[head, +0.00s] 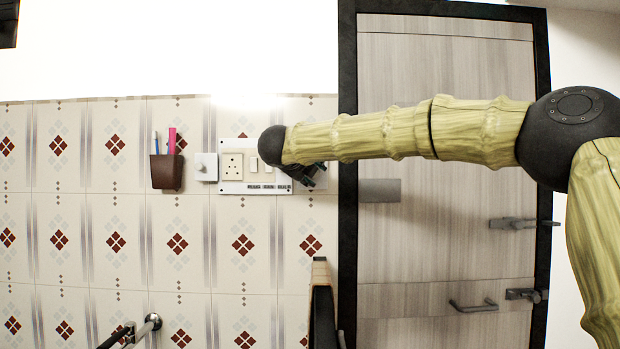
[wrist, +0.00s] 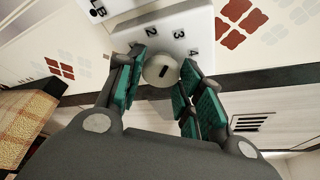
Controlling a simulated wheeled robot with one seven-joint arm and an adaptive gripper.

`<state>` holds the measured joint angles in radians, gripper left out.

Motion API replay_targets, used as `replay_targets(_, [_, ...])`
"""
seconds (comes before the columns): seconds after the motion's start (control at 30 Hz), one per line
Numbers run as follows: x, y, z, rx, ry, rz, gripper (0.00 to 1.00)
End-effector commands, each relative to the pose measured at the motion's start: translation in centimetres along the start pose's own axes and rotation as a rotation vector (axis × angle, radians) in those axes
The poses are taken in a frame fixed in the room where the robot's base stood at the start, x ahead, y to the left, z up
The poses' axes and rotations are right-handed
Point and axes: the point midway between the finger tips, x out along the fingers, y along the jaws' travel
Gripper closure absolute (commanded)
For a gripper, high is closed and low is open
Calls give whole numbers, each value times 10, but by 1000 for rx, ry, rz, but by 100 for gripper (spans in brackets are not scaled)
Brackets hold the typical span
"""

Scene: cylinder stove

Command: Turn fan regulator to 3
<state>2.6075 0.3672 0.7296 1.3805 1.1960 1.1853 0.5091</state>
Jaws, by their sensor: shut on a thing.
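The fan regulator knob (wrist: 153,78) is a round pale dial with a short dark slot. It sits on a white plate (wrist: 198,28) with the printed numbers 2, 3 and 4 beside it, in the wrist view. I cannot tell for sure which number the knob points to. My gripper (wrist: 163,66) is around the knob, with teal-padded fingers on its left and right, shut on it. In the head view my gripper (head: 310,176) is at the right end of the white switchboard (head: 232,189); my arm hides the knob there.
A brown pen holder (head: 166,173) and a small white switch plate (head: 206,167) are on the tiled wall left of the switchboard. A wood-grain door (head: 440,240) with a dark frame (head: 347,265) and handles stands close on the right. A dark-edged wooden thing (head: 322,300) rises below.

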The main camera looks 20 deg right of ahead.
Motion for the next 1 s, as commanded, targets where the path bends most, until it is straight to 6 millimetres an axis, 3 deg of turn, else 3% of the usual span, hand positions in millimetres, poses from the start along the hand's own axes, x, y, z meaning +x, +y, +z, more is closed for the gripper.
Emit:
replay_targets(0.37, [3,5,-4,136,9,62,87])
replay_targets(0.87, [2,3,-2,154,5,68,87])
replay_targets(0.9, [2,3,-2,154,5,68,62])
replay_targets(1.0, [2,2,-2,155,4,68,44])
